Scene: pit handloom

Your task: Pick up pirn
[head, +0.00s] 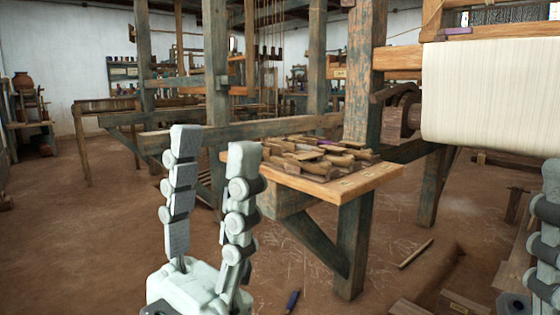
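I cannot single out a pirn for certain. A small wooden table (358,184) in the middle holds a pile of brown wooden pieces (310,155), with a small purple bit (328,142) at the back of the pile. My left gripper (213,152) points upward in the foreground, left of the table. Its two fingers are apart with nothing between them. My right gripper (546,225) is cut off at the right edge, so its opening does not show.
The loom's timber posts (364,70) and beams rise behind the table. A roll of pale cloth (490,95) hangs at the upper right. A blue-handled item (292,301) and a stick (416,253) lie on the brown floor. The floor at left is largely clear.

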